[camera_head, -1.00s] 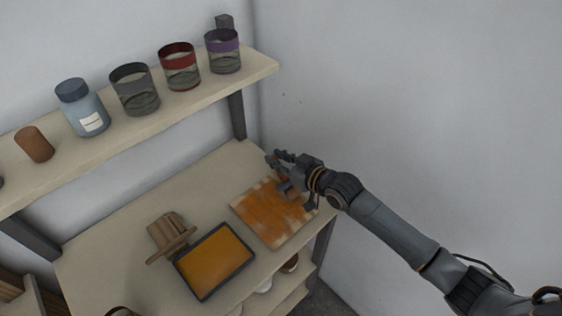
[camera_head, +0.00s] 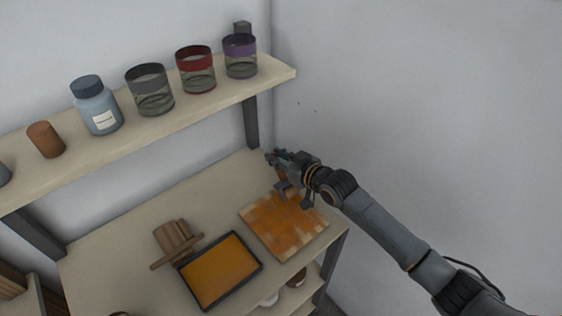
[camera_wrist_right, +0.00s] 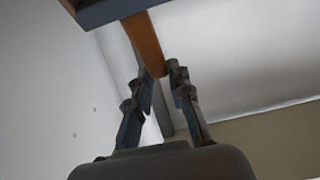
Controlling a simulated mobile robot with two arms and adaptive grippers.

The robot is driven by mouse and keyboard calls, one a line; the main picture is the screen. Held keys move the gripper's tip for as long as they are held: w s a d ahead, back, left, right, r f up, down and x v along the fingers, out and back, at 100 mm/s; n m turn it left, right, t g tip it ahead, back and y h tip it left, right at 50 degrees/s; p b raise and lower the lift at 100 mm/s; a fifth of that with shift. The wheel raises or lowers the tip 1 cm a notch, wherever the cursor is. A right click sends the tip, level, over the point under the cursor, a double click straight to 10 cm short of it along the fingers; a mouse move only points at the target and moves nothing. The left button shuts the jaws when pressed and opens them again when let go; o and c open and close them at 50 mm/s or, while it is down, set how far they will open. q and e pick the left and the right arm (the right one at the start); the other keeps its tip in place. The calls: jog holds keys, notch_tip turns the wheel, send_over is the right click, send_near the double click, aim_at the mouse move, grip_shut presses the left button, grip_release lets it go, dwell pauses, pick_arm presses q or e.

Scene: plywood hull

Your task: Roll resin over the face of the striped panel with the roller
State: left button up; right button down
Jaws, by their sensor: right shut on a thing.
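The panel (camera_head: 285,228) lies flat on the workbench, its face mostly covered in uneven orange, with paler patches near the edges. My right gripper (camera_head: 276,168) is over the panel's far edge, near the wall. It is shut on the roller, whose orange-brown handle (camera_wrist_right: 146,44) shows between the fingers in the right wrist view. The roller's head is hard to make out, so I cannot tell whether it touches the panel. A dark-rimmed tray (camera_head: 262,262) of orange resin sits left of the panel. My left gripper is not in view.
A slatted wooden rack (camera_head: 175,240) stands behind the tray. Above the bench, a wall shelf (camera_head: 160,125) carries jars, a blue-grey bottle (camera_head: 97,107) and a brown cylinder (camera_head: 45,139). The right wall is close to my arm. The bench's left part is clear.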

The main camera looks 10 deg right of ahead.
jog(key=shift+w+a+b, duration=0.4)
jog(key=shift+w, duration=0.2)
jog(key=shift+w+a+b, duration=0.35)
jog(key=shift+w+a, duration=0.05)
jog(key=shift+w, duration=0.2)
notch_tip(320, 180, up, 6)
jog(key=p, duration=0.5)
jog(key=shift+r+p, duration=0.15)
jog(key=shift+p, duration=0.2)
jog(key=c, duration=1.8)
grip_release()
grip_shut()
